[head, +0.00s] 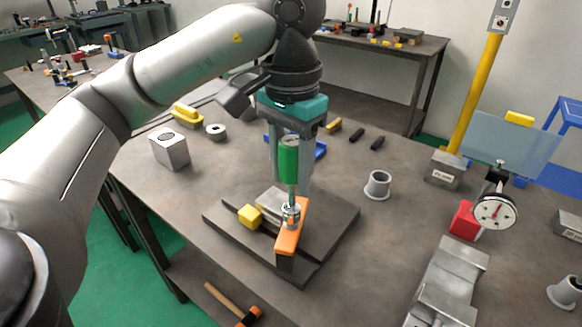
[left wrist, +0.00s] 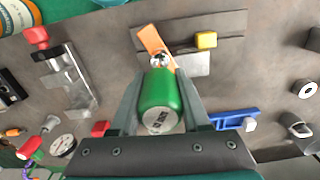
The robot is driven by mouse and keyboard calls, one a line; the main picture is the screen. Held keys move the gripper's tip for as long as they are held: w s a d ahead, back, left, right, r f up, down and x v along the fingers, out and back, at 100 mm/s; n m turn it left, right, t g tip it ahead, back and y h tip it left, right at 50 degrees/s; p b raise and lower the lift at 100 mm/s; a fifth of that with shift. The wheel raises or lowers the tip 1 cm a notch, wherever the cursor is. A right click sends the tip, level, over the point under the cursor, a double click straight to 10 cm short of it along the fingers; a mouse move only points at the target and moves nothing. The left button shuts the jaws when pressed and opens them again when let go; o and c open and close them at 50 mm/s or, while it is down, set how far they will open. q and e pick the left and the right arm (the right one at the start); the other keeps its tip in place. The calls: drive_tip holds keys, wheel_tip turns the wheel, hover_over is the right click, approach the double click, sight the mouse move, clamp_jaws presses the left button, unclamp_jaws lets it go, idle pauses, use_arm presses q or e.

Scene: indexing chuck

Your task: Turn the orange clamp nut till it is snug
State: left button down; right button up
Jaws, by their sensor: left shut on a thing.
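My left gripper (head: 290,170) is shut on a green-handled driver (head: 289,158) and holds it upright. In the left wrist view the green handle (left wrist: 159,98) sits between my two fingers, its end cap towards me. The driver's shaft runs down to the silver clamp nut (head: 291,213) on the orange clamp (head: 291,235); the tip seems to be on the nut, though the exact fit is too small to tell. In the left wrist view the orange clamp (left wrist: 151,40) lies just beyond the handle. My right gripper is not in view.
The clamp sits on a dark base plate (head: 335,228) with a yellow block (head: 250,216) beside it. A grey ring-footed cup (head: 377,185), a dial gauge (head: 495,211) and a steel vise (head: 448,285) stand to the right. A hammer (head: 235,305) lies at the front.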

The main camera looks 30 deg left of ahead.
use_arm(q)
drive_tip(key=n, duration=0.4)
drive_tip(key=shift+d+n, duration=0.1)
drive_tip(key=shift+n, duration=1.8)
drive_tip(key=shift+f+b, duration=0.55)
drive_tip(key=shift+f, duration=0.2)
drive_tip(key=c, duration=1)
unclamp_jaws()
clamp_jaws()
